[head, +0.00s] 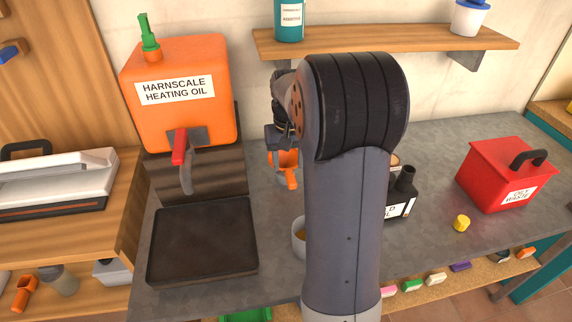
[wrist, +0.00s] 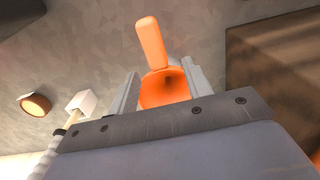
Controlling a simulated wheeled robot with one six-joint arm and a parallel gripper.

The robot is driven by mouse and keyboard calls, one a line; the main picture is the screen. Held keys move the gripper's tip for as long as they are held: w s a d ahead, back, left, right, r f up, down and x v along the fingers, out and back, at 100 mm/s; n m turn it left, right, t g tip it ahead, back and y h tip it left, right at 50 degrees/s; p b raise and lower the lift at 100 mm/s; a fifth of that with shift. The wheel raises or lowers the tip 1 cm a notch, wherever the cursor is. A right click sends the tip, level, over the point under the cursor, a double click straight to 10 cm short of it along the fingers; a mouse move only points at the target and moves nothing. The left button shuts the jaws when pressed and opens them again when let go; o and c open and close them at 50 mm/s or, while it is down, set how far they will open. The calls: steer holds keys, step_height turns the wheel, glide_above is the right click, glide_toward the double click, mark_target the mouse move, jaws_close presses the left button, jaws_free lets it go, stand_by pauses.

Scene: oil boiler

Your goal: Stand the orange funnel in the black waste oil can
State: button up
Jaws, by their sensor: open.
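The orange funnel (head: 291,180) is at the counter's back, just right of the oil tank, partly hidden by my arm. In the wrist view the funnel (wrist: 163,92) lies between the two fingers, its long narrow part pointing away from the gripper. My gripper (head: 283,150) is open around it; in the wrist view, my gripper (wrist: 163,84) shows a finger on each side. Whether the fingers touch the funnel I cannot tell. The black waste oil can (head: 402,204) stands on the counter right of my arm, with its dark neck up and its label partly hidden.
An orange heating oil tank (head: 180,95) with a red-handled tap stands at the left, above a dark drip tray (head: 202,278). A pale cup (head: 298,238) is half hidden by my arm. A red waste box (head: 503,180) and yellow cap (head: 461,223) are right. A shelf (head: 390,42) hangs above.

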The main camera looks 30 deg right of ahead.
mark_target(289, 170)
steer(key=f, duration=0.5)
steer(key=shift+s, duration=0.2)
steer(key=shift+c, duration=0.5)
steer(key=shift+r, duration=0.1)
jaws_close()
step_height(289, 170, up, 10)
steer(key=shift+p, duration=0.3)
steer(key=shift+s+r, duration=0.1)
